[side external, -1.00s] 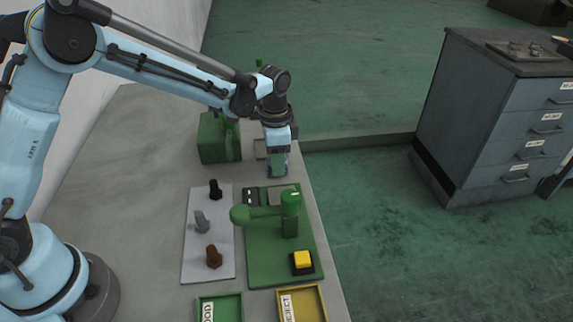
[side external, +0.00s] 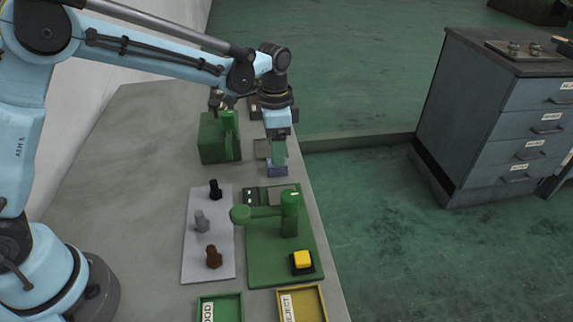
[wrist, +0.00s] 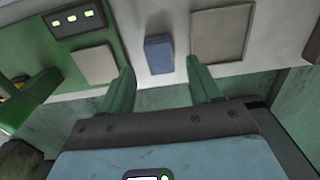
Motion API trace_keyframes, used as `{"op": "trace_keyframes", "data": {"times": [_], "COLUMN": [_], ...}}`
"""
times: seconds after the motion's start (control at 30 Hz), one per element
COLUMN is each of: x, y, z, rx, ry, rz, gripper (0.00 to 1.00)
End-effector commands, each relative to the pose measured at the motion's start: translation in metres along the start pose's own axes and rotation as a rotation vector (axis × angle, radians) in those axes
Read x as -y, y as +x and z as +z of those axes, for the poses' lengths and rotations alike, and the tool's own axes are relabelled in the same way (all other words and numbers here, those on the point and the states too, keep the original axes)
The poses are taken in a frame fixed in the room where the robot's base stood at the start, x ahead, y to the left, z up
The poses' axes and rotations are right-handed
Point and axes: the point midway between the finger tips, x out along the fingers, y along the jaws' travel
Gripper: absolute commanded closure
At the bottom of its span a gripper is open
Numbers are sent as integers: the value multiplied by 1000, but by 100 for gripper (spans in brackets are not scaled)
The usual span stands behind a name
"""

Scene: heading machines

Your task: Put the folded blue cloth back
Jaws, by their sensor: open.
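The folded blue cloth (side external: 277,169) is a small block lying on the grey bench near its right edge, just beyond the green machine base. My gripper (side external: 278,154) is above it, pointing down, with green fingers. In the wrist view the cloth (wrist: 158,55) shows in the gap between the two spread fingertips (wrist: 160,72). My gripper is open and empty, and the cloth seems clear of both fingers. A flat beige-grey square pad (wrist: 222,34) lies on the bench to the right of the cloth in the wrist view.
The green heading machine (side external: 290,215) with a yellow button stands nearer the camera. A grey board (side external: 192,255) holds several dark and grey pieces. A green box (side external: 212,140) stands behind left. Green (side external: 232,300) and yellow (side external: 319,300) trays are in front. The bench's left side is clear.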

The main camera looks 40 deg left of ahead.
Motion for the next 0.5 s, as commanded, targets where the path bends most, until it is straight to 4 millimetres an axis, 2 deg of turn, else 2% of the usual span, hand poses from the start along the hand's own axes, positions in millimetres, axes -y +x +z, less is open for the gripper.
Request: {"op": "trace_keyframes", "data": {"times": [0.03,0.2,0.3,0.5], "x": [0,0,0,0], "y": [-12,-45,-59,-76], "z": [0,0,0,0], "rx": [0,0,0,0], "ry": [0,0,0,-1], "rz": [0,0,0,0], "gripper": [37,37,37,37]}}
